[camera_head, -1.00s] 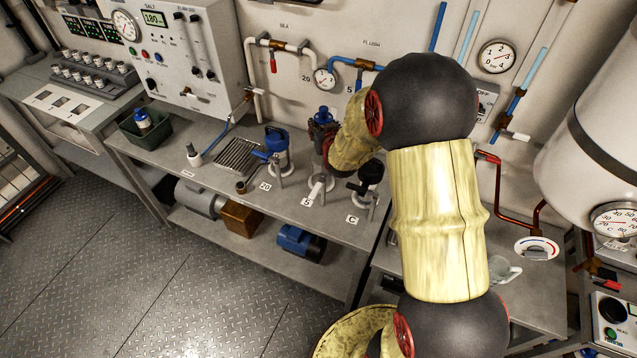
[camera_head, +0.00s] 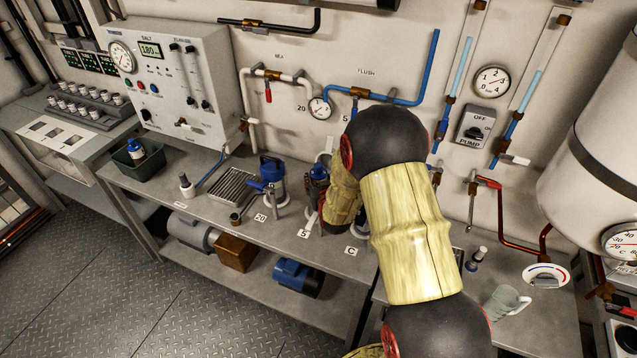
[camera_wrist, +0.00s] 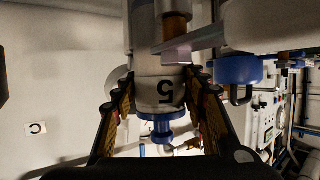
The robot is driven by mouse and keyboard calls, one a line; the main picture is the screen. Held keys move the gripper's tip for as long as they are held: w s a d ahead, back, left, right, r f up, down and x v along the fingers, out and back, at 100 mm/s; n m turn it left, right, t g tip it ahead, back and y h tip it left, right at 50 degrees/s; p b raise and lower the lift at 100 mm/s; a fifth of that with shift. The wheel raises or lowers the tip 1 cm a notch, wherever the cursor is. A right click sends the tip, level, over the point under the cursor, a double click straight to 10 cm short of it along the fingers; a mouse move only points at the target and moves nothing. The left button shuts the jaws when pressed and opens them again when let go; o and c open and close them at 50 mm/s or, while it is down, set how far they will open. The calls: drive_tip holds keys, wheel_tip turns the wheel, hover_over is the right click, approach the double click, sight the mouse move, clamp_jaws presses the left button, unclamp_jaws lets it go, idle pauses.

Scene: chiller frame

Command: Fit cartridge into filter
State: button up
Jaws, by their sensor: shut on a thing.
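My gripper (camera_wrist: 160,88) is shut on a pale cartridge (camera_wrist: 146,86) in the wrist view, with one finger on each side. The cartridge carries an upside-down "5" and has a blue knobbed end (camera_wrist: 155,128). In the head view a blue top (camera_head: 318,171) shows beside my gripper, above the bench by the "5" label (camera_head: 304,234). The filter body at that place is mostly hidden by my gripper and arm. I cannot tell how far the cartridge sits in it.
A blue-capped filter (camera_head: 271,168) stands close left by the "20" label (camera_head: 260,217); its blue cap also shows in the wrist view (camera_wrist: 233,70). A slotted rack (camera_head: 235,188) and green bin (camera_head: 128,155) are farther left. Pipes and gauges line the wall behind.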

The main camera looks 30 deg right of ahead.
drive_tip(key=shift+f, duration=0.2)
drive_tip(key=shift+f+b, duration=0.3)
drive_tip(key=shift+b, duration=0.15)
drive_tip(key=shift+f+b, duration=0.25)
drive_tip(key=shift+b, duration=0.05)
drive_tip(key=o, duration=1.2)
drive_tip(key=shift+f, duration=0.15)
